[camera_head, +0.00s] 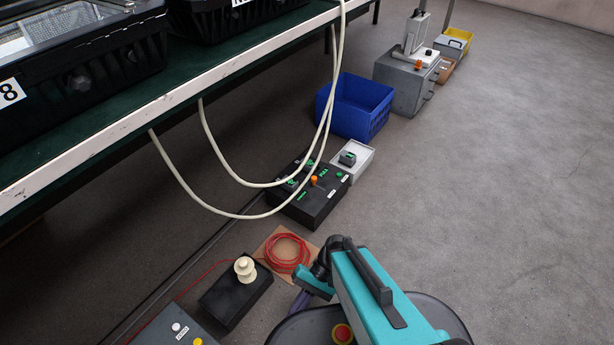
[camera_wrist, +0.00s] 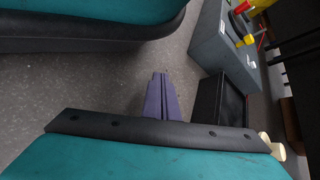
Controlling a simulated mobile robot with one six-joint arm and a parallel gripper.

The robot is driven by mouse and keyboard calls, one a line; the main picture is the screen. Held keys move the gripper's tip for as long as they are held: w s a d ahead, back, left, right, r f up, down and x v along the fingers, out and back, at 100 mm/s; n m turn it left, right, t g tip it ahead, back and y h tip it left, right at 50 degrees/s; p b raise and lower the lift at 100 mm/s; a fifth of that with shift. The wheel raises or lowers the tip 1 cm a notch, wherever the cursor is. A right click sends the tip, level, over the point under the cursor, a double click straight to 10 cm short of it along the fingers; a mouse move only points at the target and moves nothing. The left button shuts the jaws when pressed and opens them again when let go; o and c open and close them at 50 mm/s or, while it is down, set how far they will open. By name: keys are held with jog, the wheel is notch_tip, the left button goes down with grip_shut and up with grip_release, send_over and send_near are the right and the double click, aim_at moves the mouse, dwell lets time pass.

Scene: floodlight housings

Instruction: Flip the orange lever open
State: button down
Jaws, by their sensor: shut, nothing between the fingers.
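An orange lever (camera_head: 314,181) stands up from the top of a black box (camera_head: 318,207) with green markings, on the floor beside the bench. Its exact set position is too small to tell. A second orange part (camera_head: 418,65) shows on a grey cabinet farther back. My gripper, with purple fingers (camera_wrist: 160,76), is shut and empty in the wrist view, pointing over bare floor. In the head view only a bit of purple (camera_head: 300,302) shows beside my teal arm, well short of the black box. The wrist view does not show the orange lever.
A cream knob (camera_head: 245,267) on a black box, a red cable coil (camera_head: 287,252) and a grey button box (camera_head: 177,332) lie nearby. Pale hoses (camera_head: 207,207) hang from the bench edge (camera_head: 150,105) near the lever box. A blue crate (camera_head: 352,108) stands behind. Floor on the right is clear.

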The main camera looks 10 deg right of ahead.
jog(key=s+d+r+n+h+p, duration=0.1)
jog(key=d+r+h+p, duration=0.2)
jog(key=r+p, duration=1.3)
jog(key=s+d+r+n+t+h+p, duration=0.1)
jog(key=d+r+p, duration=0.6)
jog(key=r+p, duration=1)
jog(key=s+d+r+h+p, duration=0.1)
jog(key=d+r+h+p, duration=0.3)
jog(key=r+p, duration=1.2)
jog(key=d+p, duration=0.1)
jog(key=p, duration=1.1)
jog(key=shift+r+n+t+h, duration=0.15)
jog(key=shift+n+t+h, duration=0.15)
jog(key=shift+n, duration=0.1)
jog(key=shift+d, duration=0.1)
